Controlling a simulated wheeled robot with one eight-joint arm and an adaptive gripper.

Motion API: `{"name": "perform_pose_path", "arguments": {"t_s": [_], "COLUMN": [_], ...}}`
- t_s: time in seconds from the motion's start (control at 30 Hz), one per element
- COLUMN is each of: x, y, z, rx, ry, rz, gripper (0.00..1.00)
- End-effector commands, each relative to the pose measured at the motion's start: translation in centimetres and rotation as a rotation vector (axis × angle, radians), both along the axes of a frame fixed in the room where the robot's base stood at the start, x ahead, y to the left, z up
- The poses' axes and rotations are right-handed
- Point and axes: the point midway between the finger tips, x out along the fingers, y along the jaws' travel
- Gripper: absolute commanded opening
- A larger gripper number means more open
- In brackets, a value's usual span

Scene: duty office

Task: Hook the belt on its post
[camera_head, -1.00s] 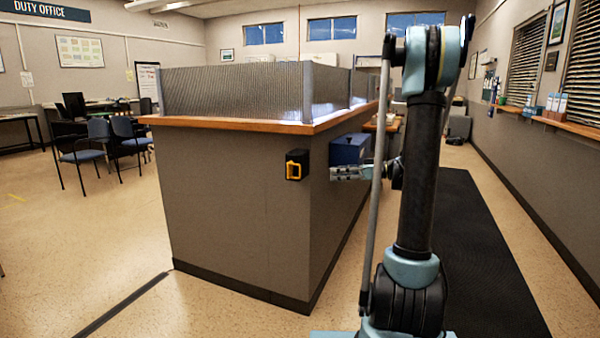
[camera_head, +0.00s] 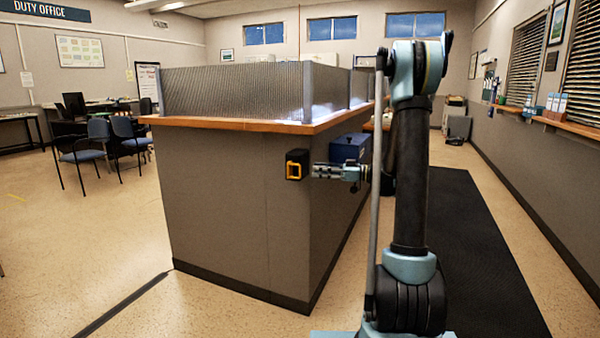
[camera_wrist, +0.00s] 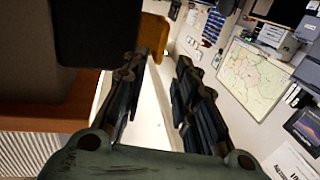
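A black box (camera_head: 294,172) with a yellow rectangular loop (camera_head: 297,171) on its face is mounted on the near end of the grey counter. I take it to be the belt's housing and end piece; no webbing shows pulled out. My gripper (camera_head: 315,170) is just right of the yellow loop in the head view. In the wrist view, the two dark fingers of my gripper (camera_wrist: 163,62) are apart with nothing between them. The yellow loop (camera_wrist: 152,35) shows beyond the left fingertip, beside the dark box (camera_wrist: 95,32). I cannot make out a post.
The grey counter (camera_head: 225,215) has a wooden ledge (camera_head: 230,125) and a screen above. A blue box (camera_head: 348,148) is behind my gripper at the counter's right side. A dark mat (camera_head: 470,250) lies on the right floor. The left floor is open, with chairs farther back.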

Motion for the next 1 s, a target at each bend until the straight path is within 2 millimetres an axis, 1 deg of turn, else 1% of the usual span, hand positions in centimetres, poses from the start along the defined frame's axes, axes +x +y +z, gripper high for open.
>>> {"name": "perform_pose_path", "arguments": {"t_s": [0.03,0.3,0.5,0.7,0.97,1.0], "x": [0.1,0.7,1.1,1.3,1.3,1.3], "y": [1.0,5.3,7.6,8.4,8.5,8.5], "z": [0.0,0.0,0.0,0.0,0.0,0.0], "rx": [0.000,0.000,0.000,0.000,0.000,0.000], "ry": [0.000,0.000,0.000,0.000,0.000,0.000], "rz": [0.003,0.003,0.001,0.000,0.000,0.000], "gripper": [0.27,0.27,0.27,0.27,0.27,0.18]}}
